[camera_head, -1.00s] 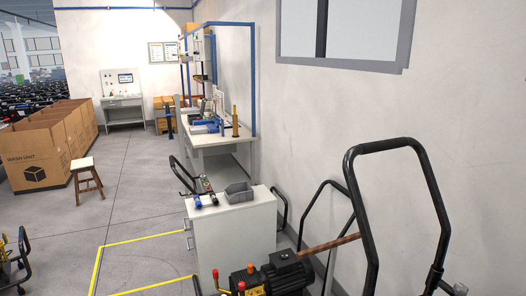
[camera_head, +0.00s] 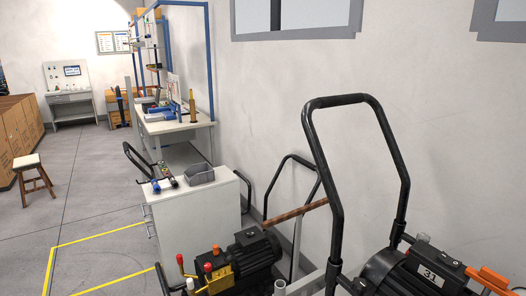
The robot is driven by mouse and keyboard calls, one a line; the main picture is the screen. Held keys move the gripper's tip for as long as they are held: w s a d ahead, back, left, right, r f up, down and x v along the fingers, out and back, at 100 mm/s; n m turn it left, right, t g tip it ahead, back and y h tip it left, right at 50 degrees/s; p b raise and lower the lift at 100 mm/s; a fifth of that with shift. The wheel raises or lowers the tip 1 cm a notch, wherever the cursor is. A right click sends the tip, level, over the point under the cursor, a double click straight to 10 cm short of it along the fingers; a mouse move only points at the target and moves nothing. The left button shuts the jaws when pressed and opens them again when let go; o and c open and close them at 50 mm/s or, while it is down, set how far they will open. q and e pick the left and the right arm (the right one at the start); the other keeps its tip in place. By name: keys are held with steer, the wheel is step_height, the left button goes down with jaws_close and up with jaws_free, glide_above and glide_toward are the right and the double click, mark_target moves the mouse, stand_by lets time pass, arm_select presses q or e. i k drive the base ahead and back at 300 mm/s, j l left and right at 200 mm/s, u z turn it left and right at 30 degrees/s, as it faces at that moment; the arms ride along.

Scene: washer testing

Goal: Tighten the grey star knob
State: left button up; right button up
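I cannot make out a grey star knob in the head view. A dark motor-and-pump unit (camera_head: 255,255) with red and yellow parts stands at the bottom, in front of the white cabinet. A second dark machine (camera_head: 405,272), with a label reading 31 and orange parts, is cut off by the bottom right edge. A tall black tubular handle (camera_head: 340,102) rises beside this machine. Neither of my grippers shows.
A white cabinet (camera_head: 195,215) carries a grey bin (camera_head: 200,174) and small tools. A workbench (camera_head: 175,125) stands behind it along the wall. A wooden stool (camera_head: 28,165) is at the left. Open floor (camera_head: 95,215) with yellow lines lies left of the cabinet.

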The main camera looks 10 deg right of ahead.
mark_target(423, 236)
steer(key=z, duration=1.7)
